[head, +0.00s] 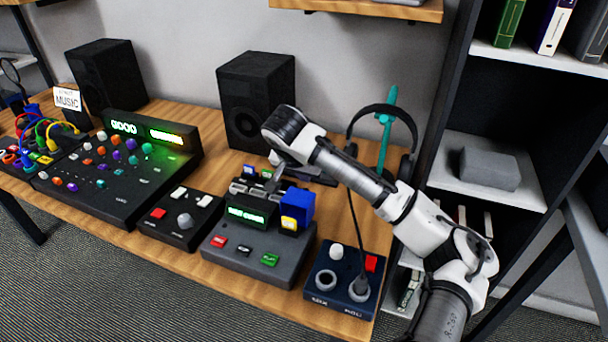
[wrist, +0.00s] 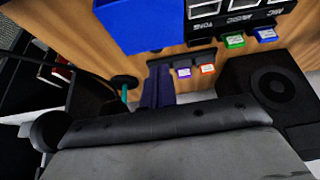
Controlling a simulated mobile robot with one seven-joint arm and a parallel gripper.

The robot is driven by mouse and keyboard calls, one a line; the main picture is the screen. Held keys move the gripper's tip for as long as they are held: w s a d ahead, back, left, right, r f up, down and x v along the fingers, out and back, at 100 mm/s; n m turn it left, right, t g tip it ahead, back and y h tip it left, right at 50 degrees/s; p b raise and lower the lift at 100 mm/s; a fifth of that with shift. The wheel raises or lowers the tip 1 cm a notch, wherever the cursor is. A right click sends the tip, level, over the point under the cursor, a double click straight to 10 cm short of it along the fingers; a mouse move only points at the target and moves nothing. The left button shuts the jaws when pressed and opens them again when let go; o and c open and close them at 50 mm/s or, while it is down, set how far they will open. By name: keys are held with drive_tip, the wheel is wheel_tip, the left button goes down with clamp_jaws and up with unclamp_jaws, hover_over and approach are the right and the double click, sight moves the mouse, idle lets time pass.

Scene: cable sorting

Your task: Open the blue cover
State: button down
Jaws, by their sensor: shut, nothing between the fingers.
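The blue cover (head: 301,205) is a boxy blue piece at the right of the grey console (head: 262,247). A yellow square with a pale centre shows low on its front; I cannot tell whether the cover is lifted. In the wrist view the blue cover (wrist: 140,24) fills part of the upper edge. My gripper (head: 273,181) points down behind the console's display, left of and behind the blue cover. The fingers (wrist: 158,86) are shut and empty, apart from the cover in the wrist view.
Small coloured cartridges (wrist: 207,69) stand close to the fingers. A black speaker (head: 256,100) is behind the gripper. A headphone stand (head: 385,125) is to the right. A dark blue socket box (head: 340,285) with a plugged cable sits right of the console.

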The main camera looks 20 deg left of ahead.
drive_tip(key=w, duration=0.4)
wheel_tip(320, 180, up, 9)
drive_tip(key=s, duration=0.2)
drive_tip(key=shift+b, duration=0.4)
